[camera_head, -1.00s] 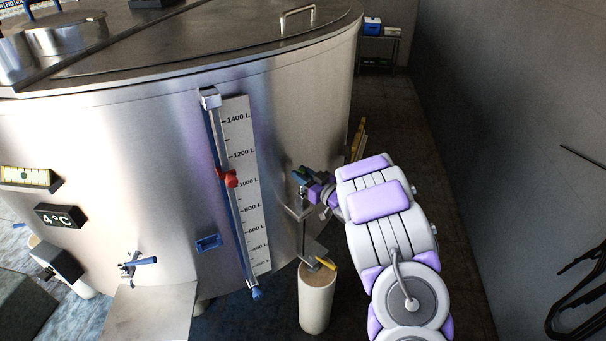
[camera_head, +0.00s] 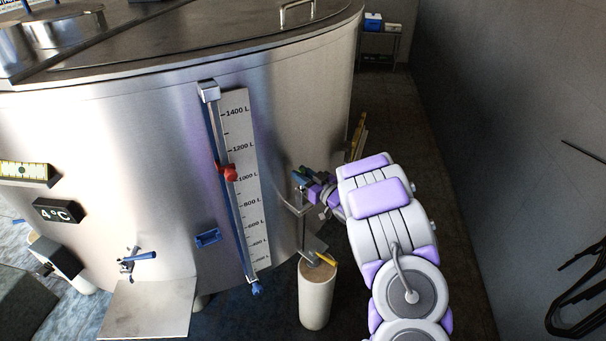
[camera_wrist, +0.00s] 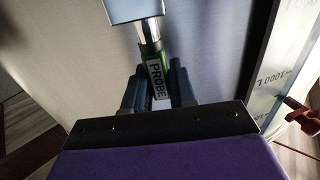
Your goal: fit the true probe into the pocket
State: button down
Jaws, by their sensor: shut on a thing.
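My gripper (camera_wrist: 150,92) is shut on the probe (camera_wrist: 158,80), which has a green body and a white label reading PROBE. In the wrist view, a bright metal sleeve (camera_wrist: 149,32) lies beyond the probe's green end and meets a steel block (camera_wrist: 132,10) at the top edge. I cannot tell whether the sleeve belongs to the probe or the pocket, or how deep anything sits. In the head view my gripper (camera_head: 312,187) is small, beside the tank's right side, with green showing at its tip. The pocket opening is not visible.
The big steel tank (camera_head: 110,130) fills the left. Its gauge strip (camera_head: 244,190) carries a red slider (camera_head: 228,172). Below my gripper are a small steel bracket (camera_head: 302,209) and a pale post (camera_head: 317,297) with a yellow item (camera_head: 325,258) on top. A grey wall stands right.

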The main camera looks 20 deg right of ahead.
jog(key=shift+f+b, duration=0.4)
jog(key=shift+f, duration=0.65)
jog(key=c, duration=0.8)
grip_release()
jog(key=shift+a+r, duration=0.1)
jog(key=shift+a, duration=0.05)
jog(key=shift+c, duration=0.2)
jog(key=shift+s+d, duration=0.2)
jog(key=v, duration=1.7)
jog(key=shift+p, duration=0.3)
jog(key=shift+w, duration=0.2)
